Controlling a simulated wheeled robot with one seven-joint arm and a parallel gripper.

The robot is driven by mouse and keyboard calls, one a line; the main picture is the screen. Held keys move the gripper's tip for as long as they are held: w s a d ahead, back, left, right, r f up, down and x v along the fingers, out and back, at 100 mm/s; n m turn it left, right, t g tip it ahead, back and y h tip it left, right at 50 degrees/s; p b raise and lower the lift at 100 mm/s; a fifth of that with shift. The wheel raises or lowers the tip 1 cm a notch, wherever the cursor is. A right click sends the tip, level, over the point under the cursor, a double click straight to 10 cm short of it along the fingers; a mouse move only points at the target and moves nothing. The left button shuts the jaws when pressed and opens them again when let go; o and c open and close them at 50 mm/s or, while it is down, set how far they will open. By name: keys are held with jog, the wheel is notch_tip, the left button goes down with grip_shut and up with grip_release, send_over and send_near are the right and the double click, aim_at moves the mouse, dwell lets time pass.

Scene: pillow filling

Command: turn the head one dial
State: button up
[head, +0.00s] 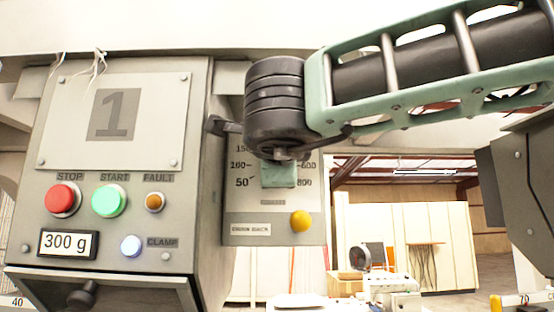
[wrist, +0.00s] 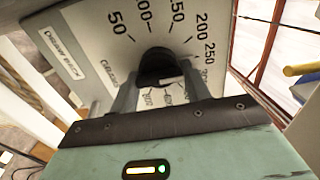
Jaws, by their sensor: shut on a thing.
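The head one dial is a black round knob (wrist: 158,66) on a pale scale plate (head: 312,200). The exact number under the pointer cannot be told.
Left of the dial stands a grey panel marked 1 (head: 115,115), with a red stop button (head: 63,198), a green start button (head: 109,200) and a display reading 300 g (head: 68,244).

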jog(key=o, duration=1)
jog(key=shift+c, duration=0.2)
jog(key=shift+s, duration=0.1)
jog(key=s+b, duration=0.5)
jog(key=s, duration=1.2)
jog(key=shift+s+a+b, duration=0.15)
jog(key=shift+a+b, duration=0.15)
